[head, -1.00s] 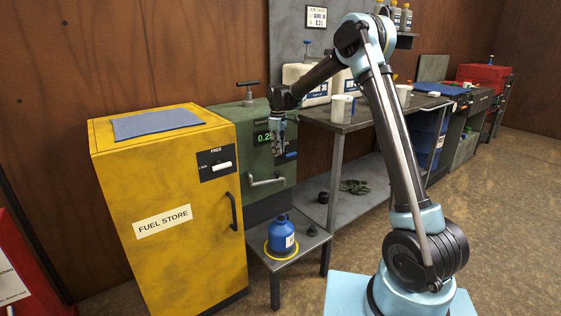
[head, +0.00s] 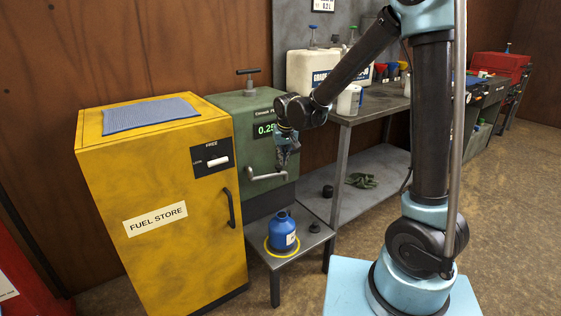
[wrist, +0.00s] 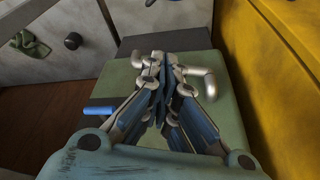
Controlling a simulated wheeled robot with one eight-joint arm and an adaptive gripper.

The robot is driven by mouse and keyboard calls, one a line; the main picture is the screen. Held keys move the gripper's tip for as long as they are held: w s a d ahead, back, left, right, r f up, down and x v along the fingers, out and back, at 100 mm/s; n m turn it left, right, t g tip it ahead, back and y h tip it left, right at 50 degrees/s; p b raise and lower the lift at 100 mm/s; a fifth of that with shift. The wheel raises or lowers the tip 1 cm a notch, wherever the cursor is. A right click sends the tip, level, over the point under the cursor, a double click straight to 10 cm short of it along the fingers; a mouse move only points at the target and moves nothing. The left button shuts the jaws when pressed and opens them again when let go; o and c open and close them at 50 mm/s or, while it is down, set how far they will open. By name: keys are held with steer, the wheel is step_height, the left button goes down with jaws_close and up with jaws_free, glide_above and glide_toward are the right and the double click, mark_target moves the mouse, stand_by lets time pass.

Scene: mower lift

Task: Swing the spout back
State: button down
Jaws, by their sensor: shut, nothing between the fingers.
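The spout (head: 267,176) is a bent grey pipe on the front of the green dispenser (head: 254,150). Its free end points left in the head view. In the wrist view the spout (wrist: 208,82) shows just right of my fingers, with part hidden behind them. My gripper (head: 286,158) is shut and empty at the dispenser's front, close to the spout's right end. It also fills the middle of the wrist view (wrist: 160,68). I cannot tell whether it touches the spout. A blue bottle (head: 281,232) stands upright below, inside a yellow ring (head: 270,251).
The yellow fuel store cabinet (head: 160,190) stands close on the left. A blue handle (wrist: 100,112) sticks out of the dispenser in the wrist view. A workbench (head: 375,102) is on the right.

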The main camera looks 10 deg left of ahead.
mark_target(281, 168)
steer(key=shift+w+a+f, duration=0.35)
steer(key=shift+w+f, duration=0.75)
steer(key=shift+f, duration=0.4)
steer(key=shift+w+a+f, duration=0.4)
steer(key=shift+w+f, duration=0.7)
steer(key=shift+f, duration=0.4)
steer(key=shift+w+a+f, duration=0.35)
steer(key=shift+w+f, duration=0.75)
steer(key=shift+f, duration=0.4)
